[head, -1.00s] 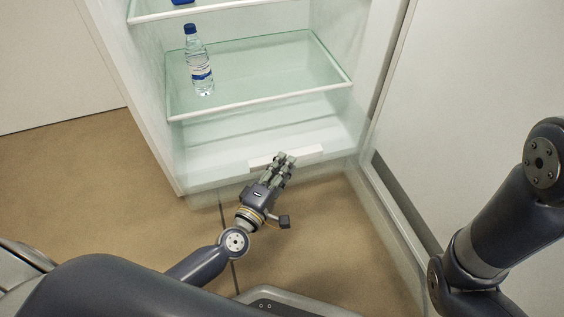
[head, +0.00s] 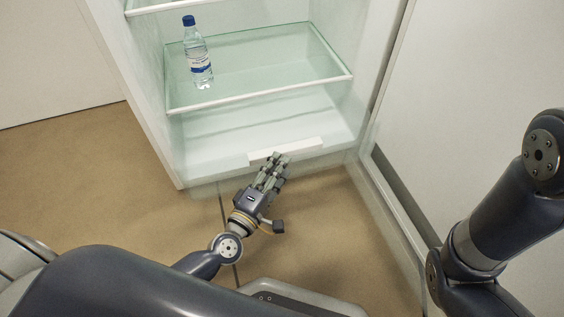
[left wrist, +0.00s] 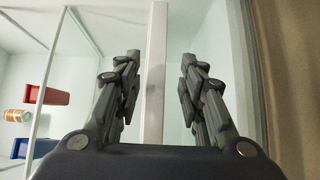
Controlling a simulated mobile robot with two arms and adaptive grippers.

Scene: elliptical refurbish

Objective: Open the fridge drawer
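The fridge drawer (head: 215,165) is a clear, pale box at the bottom of the open fridge, under the glass shelf. A white handle strip (head: 307,146) runs along its front top edge. My left gripper (head: 277,158) is at the front of the drawer, with its fingertips overlapping the handle strip. In the left wrist view my left gripper (left wrist: 158,70) is open, with a finger on each side of the white strip (left wrist: 155,75). I see no finger pressed on the strip; exact contact is unclear. My right arm shows at the right, but its gripper is out of view.
A water bottle (head: 197,55) stands on the glass shelf (head: 270,70). The open fridge door (head: 470,90) stands on the right. Brown floor (head: 70,180) is clear at left. Red and blue items (left wrist: 45,94) and a can (left wrist: 17,116) show in the left wrist view.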

